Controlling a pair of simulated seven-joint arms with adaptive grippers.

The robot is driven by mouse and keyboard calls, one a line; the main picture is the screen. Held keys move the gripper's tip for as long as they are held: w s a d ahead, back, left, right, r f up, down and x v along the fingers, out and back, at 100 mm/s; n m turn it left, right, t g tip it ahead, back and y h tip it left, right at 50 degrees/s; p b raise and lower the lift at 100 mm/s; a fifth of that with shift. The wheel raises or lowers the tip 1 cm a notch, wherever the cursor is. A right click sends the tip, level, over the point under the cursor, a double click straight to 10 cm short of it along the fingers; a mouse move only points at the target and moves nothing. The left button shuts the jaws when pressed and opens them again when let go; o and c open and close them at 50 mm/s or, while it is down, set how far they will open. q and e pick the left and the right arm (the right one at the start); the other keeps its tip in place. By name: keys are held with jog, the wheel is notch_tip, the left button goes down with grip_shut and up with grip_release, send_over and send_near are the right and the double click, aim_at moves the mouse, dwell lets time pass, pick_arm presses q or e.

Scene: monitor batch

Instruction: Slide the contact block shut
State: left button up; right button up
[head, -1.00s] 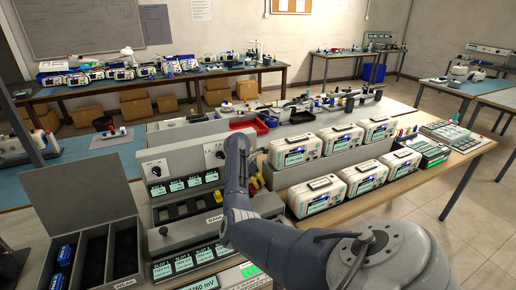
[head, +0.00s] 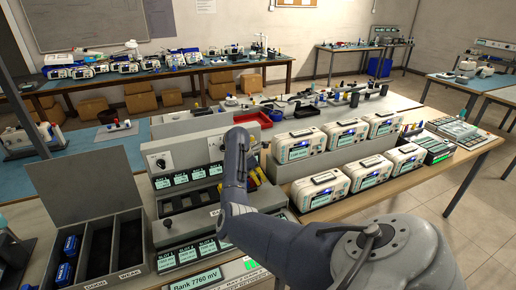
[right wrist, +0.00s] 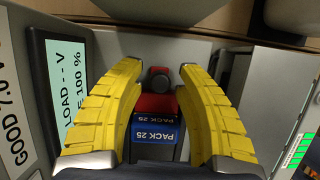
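My right gripper (right wrist: 159,72) is open in the right wrist view. Its yellow fingers stand either side of a black knob (right wrist: 159,80) on a red piece (right wrist: 155,104), and no finger visibly touches them. I cannot tell for sure whether this red piece is the contact block. A blue pack (right wrist: 154,132) marked PACK 25 lies just below the red piece, between the fingers. In the head view, my right forearm hides most of this spot, and only a bit of the yellow fingers (head: 254,176) shows. My left gripper is not in view.
A grey bank (head: 190,225) with empty slots, a knob and small displays stands left of my right arm. A LOAD display (right wrist: 66,90) sits close left of the fingers. A divided bin (head: 96,240) holds blue cells at left.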

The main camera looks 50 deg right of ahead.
jog(key=shift+o, duration=0.4)
jog(key=v, duration=1.2)
jog(key=shift+s+d, duration=0.1)
